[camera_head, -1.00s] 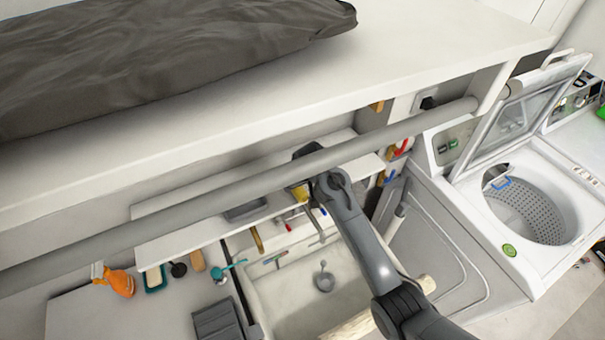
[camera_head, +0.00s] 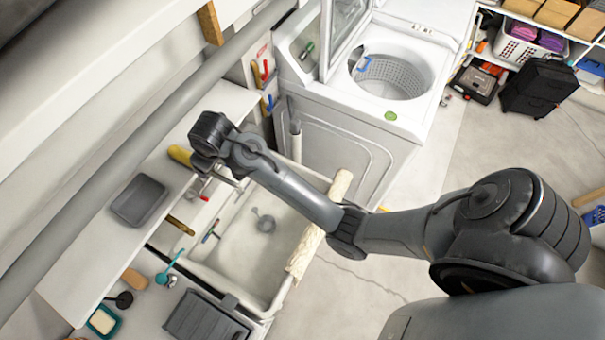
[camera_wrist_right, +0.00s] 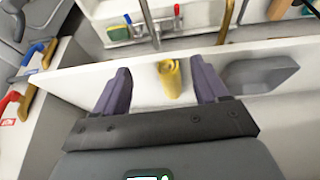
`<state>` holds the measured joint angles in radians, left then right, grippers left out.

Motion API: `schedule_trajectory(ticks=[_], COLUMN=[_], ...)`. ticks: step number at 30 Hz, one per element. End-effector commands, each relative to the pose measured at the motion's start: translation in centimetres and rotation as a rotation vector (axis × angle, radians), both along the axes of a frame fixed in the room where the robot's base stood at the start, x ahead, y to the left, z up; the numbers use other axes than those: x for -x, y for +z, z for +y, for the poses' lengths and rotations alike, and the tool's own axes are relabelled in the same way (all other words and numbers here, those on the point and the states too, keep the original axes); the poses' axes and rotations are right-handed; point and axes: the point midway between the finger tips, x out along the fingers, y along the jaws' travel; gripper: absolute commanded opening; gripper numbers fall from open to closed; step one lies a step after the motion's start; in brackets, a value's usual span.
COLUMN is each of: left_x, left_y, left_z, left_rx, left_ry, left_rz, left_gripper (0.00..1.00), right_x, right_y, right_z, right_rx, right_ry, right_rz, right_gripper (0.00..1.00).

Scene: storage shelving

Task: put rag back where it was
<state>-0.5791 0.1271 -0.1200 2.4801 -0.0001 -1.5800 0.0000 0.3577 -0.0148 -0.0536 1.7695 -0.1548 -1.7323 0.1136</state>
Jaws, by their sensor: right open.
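A yellow, rolled-looking item (camera_wrist_right: 171,80) lies on the white shelf above the sink and may be the rag; I cannot tell its material. It also shows in the head view (camera_head: 180,156), partly beside my gripper. My right gripper (camera_wrist_right: 161,68) is open, with the yellow item between and just beyond its purple fingers, not gripped. In the head view my right arm reaches over the sink and its gripper end (camera_head: 207,142) hides part of the shelf; its fingers are not clear there. My left gripper is not in view.
A grey tray (camera_head: 139,200) sits on the shelf (camera_head: 92,254) next to the yellow item. A grey pipe (camera_head: 120,158) runs along above. The sink (camera_head: 240,250) has a cream roll-like thing (camera_head: 320,225) along its front edge. An open washing machine (camera_head: 375,110) stands beyond.

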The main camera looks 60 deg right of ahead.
Motion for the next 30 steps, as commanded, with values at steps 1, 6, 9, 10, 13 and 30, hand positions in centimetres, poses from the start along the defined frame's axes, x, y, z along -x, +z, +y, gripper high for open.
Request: schedule_trajectory(ticks=[1, 6, 9, 10, 13, 30], left_x=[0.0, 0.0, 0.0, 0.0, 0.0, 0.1], left_y=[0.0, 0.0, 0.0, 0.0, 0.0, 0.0], left_z=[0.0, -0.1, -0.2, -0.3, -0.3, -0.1], left_rx=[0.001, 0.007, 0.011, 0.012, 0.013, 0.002], left_ry=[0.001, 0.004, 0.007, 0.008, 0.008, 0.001], left_rz=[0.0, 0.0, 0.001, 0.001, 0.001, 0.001], left_gripper=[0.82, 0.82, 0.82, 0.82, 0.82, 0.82], right_x=[2.5, 11.1, 16.1, 17.6, 21.9, 29.6], right_y=[-2.1, -6.6, -8.0, -8.3, -8.7, -7.8], right_z=[-0.4, -1.1, -1.2, -1.2, -1.1, -0.8], right_rx=[0.005, 0.016, 0.018, 0.019, 0.016, 0.001], right_ry=[0.0, 0.014, 0.029, 0.034, 0.048, 0.081], right_rz=[0.015, 0.037, 0.051, 0.055, 0.066, 0.086], right_gripper=[0.73, 0.73, 0.73, 0.73, 0.73, 0.73])
